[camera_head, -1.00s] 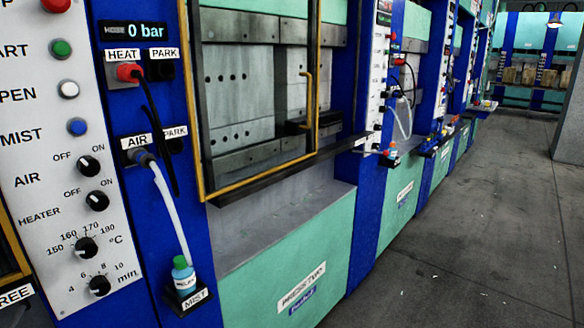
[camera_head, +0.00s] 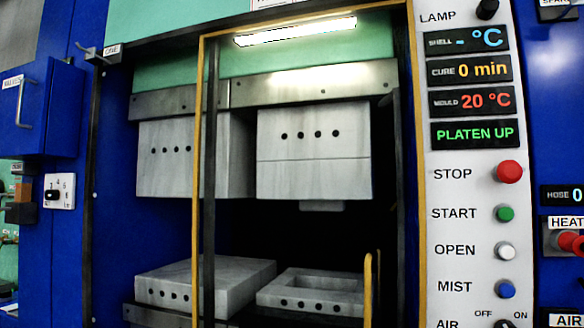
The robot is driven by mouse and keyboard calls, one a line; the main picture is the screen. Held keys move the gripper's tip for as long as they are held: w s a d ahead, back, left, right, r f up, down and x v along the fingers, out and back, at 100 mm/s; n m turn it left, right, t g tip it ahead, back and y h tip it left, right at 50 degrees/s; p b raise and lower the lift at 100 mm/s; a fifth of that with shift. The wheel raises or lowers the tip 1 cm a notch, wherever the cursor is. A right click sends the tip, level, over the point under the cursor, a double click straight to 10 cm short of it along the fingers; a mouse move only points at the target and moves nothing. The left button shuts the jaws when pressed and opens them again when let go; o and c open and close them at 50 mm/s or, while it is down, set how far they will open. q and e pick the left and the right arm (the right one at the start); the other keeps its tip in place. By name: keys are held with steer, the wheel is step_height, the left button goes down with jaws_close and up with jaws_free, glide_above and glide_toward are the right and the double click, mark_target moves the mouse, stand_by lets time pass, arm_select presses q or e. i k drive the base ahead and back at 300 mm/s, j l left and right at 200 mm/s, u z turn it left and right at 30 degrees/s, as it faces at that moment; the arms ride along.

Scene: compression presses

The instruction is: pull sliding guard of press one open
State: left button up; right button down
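The sliding guard (camera_head: 197,190) is a yellow-edged frame on the press in front of me. Its left upright crosses the opening, its top bar runs above the lamp, and its right upright stands beside the control panel. A yellow handle (camera_head: 368,288) shows low at the right, its lower end cut off. Left of the guard's left upright, part of the opening shows without the frame in front. I cannot read a press number here. Neither of my grippers is in view.
White mould blocks (camera_head: 312,130) hang above and lower blocks (camera_head: 205,282) sit below, with a dark gap between. The control panel (camera_head: 468,200) reads PLATEN UP. A blue cabinet (camera_head: 45,105) with a handle is at the left. The floor is out of view.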

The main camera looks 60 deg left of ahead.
mark_target(388, 4)
steer(key=u, duration=2.1)
